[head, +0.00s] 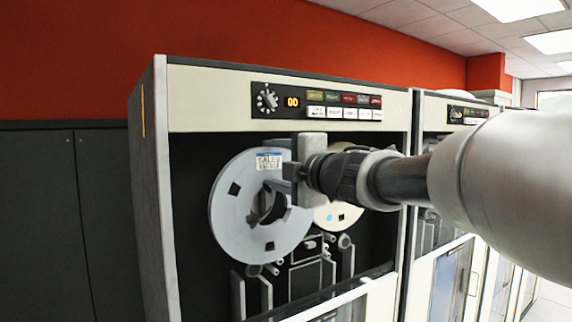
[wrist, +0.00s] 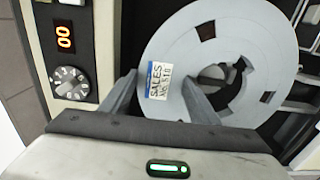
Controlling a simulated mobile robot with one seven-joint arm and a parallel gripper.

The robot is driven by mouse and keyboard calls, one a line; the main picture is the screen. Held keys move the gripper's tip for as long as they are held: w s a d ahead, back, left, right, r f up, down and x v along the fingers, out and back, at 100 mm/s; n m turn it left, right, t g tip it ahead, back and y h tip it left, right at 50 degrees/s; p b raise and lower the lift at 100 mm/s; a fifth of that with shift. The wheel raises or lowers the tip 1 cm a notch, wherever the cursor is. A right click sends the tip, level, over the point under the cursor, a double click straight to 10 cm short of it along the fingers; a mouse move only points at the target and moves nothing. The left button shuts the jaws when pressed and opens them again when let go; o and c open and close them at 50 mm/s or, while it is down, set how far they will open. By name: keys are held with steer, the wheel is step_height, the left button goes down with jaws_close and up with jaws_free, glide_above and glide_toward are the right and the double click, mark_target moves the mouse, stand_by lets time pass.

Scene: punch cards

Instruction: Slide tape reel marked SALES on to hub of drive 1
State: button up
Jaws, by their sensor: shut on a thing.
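The grey tape reel (head: 232,220) with the white and blue SALES label stands upright in front of the near drive cabinet's dark bay (head: 190,180). My gripper (head: 282,178) is shut on the reel's rim beside the label. In the wrist view the fingers (wrist: 158,88) sit on either side of the label, and the reel (wrist: 262,55) extends up and right. A grey round piece (head: 268,208) shows in the reel's centre opening. I cannot tell whether the reel is around the hub or in front of it. The drive's number is not clear.
A cream reel (head: 345,217) sits at the bay's right, partly behind my gripper. Guides and rollers (head: 290,270) lie below. The control panel (head: 318,102) with a dial and "00" display is above. A second cabinet (head: 425,115) adjoins on the right.

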glide_above(261, 191)
steer(key=shift+r+p, duration=0.15)
steer(key=shift+p, duration=0.25)
steer(key=o, duration=1.7)
steer(key=shift+w+a, duration=0.1)
steer(key=shift+c, duration=1.4)
steer(key=shift+v, duration=5.1)
steer(key=shift+w, duration=0.1)
